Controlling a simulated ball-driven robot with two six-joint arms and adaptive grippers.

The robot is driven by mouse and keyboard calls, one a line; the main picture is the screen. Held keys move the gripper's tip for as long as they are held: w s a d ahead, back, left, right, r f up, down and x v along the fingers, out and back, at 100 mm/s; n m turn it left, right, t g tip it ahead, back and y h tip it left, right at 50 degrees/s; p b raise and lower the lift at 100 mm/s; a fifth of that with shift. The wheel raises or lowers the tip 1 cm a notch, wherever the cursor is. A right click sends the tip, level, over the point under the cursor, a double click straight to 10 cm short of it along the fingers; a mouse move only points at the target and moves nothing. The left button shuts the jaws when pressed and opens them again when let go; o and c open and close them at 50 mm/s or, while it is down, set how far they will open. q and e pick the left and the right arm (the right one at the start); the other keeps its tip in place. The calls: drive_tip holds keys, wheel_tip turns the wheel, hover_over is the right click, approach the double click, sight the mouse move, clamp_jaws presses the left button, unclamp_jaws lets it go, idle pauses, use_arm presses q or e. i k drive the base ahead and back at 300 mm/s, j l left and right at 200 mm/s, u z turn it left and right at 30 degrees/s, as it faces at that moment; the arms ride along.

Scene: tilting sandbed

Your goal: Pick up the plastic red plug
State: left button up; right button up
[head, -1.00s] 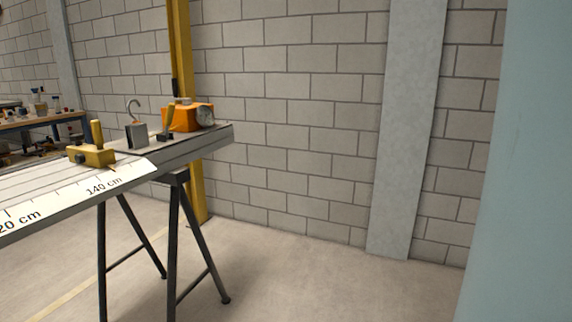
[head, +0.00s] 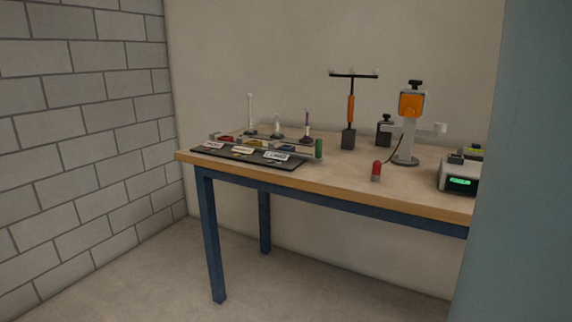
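A small red plug-like piece (head: 376,168) with a grey lower end stands upright near the front edge of a wooden workbench (head: 340,183), right of the middle in the head view. It is small, so I cannot tell its material. Another reddish item (head: 228,139) lies at the left end of the bench, too small to make out. Neither of my grippers shows in the head view.
A black tray (head: 250,155) with labels lies at the bench's left. An orange-headed stand (head: 411,105), a black stand with an orange handle (head: 350,110) and a box with a green display (head: 459,178) stand around. Floor (head: 290,275) before the bench is clear.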

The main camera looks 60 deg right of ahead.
sight(377, 166)
drive_tip(key=z, duration=2.35)
drive_tip(key=l+u, duration=0.1)
drive_tip(key=u, duration=0.4)
drive_tip(key=l+u, duration=0.15)
drive_tip(key=u, duration=0.3)
drive_tip(key=l+u, duration=0.15)
drive_tip(key=u, duration=0.35)
drive_tip(key=l+u, duration=0.1)
drive_tip(key=u, duration=0.4)
drive_tip(key=k+j, duration=0.05)
